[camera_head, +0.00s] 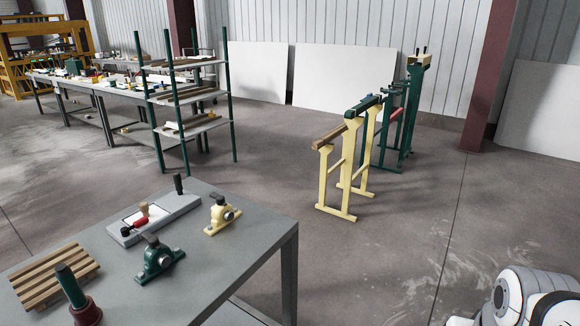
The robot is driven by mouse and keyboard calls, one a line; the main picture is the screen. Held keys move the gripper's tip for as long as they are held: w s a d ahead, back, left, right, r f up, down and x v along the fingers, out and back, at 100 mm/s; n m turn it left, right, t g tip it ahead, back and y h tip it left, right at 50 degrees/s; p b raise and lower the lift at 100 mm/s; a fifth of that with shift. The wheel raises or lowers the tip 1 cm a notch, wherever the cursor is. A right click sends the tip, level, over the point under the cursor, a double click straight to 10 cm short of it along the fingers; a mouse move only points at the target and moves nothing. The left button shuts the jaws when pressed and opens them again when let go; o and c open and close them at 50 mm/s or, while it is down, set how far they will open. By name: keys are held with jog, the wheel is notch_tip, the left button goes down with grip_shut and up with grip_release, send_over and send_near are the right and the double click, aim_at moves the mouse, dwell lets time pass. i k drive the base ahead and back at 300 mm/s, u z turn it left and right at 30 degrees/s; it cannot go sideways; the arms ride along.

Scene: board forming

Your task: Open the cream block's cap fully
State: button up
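The cream block (216,226) stands on the grey table near its far right edge. At this size I cannot tell how far the cap is open. A similar green block (158,262) stands nearer on the same table. My gripper is out of view; only rounded white and grey parts of my own body show at the lower right, well apart from the table.
On the grey table (230,270) are a grey fixture (176,214) with a red-handled tool (139,220), a wooden slatted rack (52,276) and a green-handled tool (70,285). Sawhorse-like stands (338,216) and a shelf rack (208,124) stand beyond. Floor right of the table is clear.

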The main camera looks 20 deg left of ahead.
aim_at(220, 201)
jog(key=u, duration=0.55)
jog(key=i, duration=1.2)
jog(key=u, duration=0.8)
jog(key=k, duration=0.9)
jog(key=u, duration=0.1)
jog(key=i, duration=0.95)
jog(key=z, duration=0.05)
